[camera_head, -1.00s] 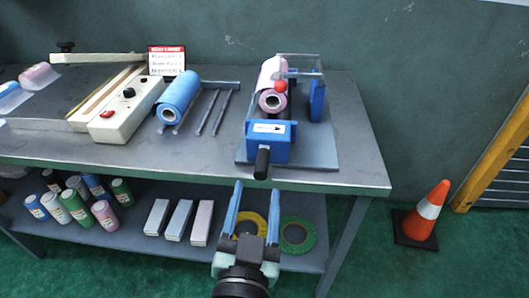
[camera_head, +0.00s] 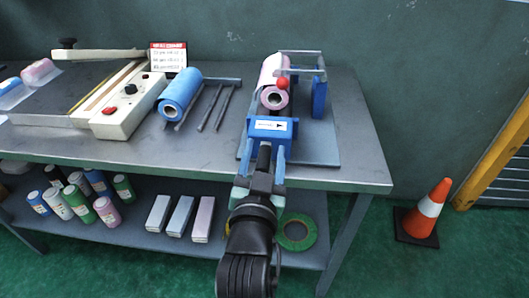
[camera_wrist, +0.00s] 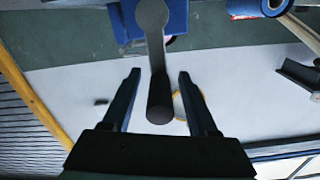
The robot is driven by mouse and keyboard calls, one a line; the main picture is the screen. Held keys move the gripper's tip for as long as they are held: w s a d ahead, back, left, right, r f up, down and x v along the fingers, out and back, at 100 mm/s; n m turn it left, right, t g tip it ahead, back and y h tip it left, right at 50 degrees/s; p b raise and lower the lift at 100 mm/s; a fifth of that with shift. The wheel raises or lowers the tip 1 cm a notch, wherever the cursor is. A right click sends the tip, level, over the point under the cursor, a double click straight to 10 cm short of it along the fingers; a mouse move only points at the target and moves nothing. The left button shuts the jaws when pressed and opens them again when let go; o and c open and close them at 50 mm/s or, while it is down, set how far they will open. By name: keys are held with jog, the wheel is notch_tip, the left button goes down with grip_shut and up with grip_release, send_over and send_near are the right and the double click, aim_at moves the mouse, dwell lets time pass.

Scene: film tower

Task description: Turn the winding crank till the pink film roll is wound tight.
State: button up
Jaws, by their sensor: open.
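The pink film roll (camera_head: 269,75) lies on a spindle in the blue winder (camera_head: 257,137) at the right end of the table. The winding crank's black handle (camera_head: 264,157) sticks out from the winder's front. My gripper (camera_head: 264,150) is open, with one blue finger on each side of the handle. In the wrist view the black handle (camera_wrist: 160,100) stands between my open fingers, with a gap on both sides. The grey crank arm (camera_wrist: 152,20) runs up from it in front of the blue housing. Most of the roll is hidden in the wrist view.
A red ball (camera_head: 282,84) sits on a bar frame beside the pink roll. A blue roll (camera_head: 179,93) on a stand and a cream sealer (camera_head: 130,105) are left of it. The shelf below holds bottles, boxes and a green tape ring (camera_head: 296,232). A cone (camera_head: 427,212) stands right.

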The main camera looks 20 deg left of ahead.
grip_shut()
dwell(1.3)
